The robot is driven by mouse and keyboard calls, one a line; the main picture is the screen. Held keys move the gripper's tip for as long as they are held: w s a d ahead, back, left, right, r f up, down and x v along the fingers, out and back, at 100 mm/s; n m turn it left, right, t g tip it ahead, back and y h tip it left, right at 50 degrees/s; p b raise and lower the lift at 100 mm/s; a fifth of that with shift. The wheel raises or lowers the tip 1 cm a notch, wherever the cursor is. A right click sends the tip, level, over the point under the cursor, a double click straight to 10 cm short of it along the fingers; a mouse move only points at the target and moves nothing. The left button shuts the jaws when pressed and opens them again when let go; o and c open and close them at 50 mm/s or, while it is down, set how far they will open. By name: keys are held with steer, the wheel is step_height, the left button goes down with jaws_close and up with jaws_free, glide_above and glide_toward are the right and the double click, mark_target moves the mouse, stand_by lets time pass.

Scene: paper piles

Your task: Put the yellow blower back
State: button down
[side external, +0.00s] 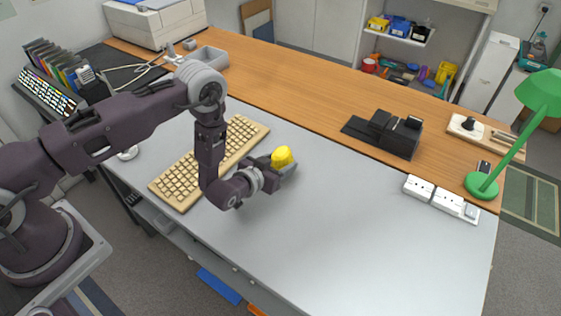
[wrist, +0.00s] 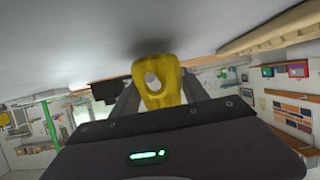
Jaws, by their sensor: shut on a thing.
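The yellow blower (side external: 282,157) shows at the end of my gripper (side external: 277,171), over the grey desk mat close to the keyboard's right side. It also shows in the wrist view (wrist: 157,82), between the two fingers, with a pale round spot on its near face. My gripper is shut on it. In the side view the fingers hide its lower part. I cannot tell whether the blower touches the mat or is held just above it.
A tan keyboard (side external: 178,184) lies left of my gripper. A black device (side external: 394,133) stands behind, right. White power strips (side external: 440,197) and a green lamp (side external: 482,185) are at the right. The grey mat (side external: 350,235) in front is clear. A shelf (side external: 392,38) with small bins stands behind.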

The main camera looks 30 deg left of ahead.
steer(key=shift+f, duration=0.55)
steer(key=shift+c, duration=2.4)
jaws_free()
steer(key=shift+f, duration=0.1)
